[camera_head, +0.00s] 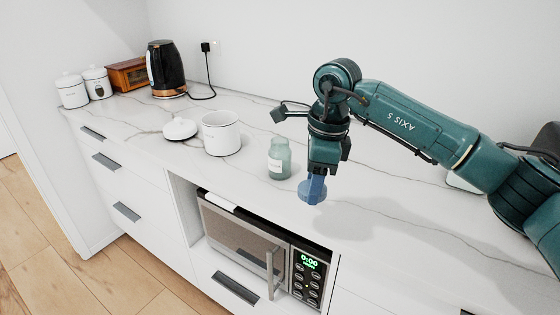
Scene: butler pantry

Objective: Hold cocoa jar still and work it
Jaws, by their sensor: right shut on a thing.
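A green-tinted jar with a pale label (279,160), which I take to be the cocoa jar, stands upright on the white counter. Its top shows no separate lid. My right gripper (315,182) points down just right of the jar. It is shut on a blue round piece, perhaps a lid (311,192), held apart from the jar near the counter's front edge. The fingertips are hard to tell from the blue piece. My left gripper is not in view.
A white pot (221,134) stands left of the jar, with a white lid (180,129) on the counter beside it. A black kettle (166,70), a wooden box (128,75) and two white canisters (72,91) stand farther left. A microwave (245,240) sits below the counter.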

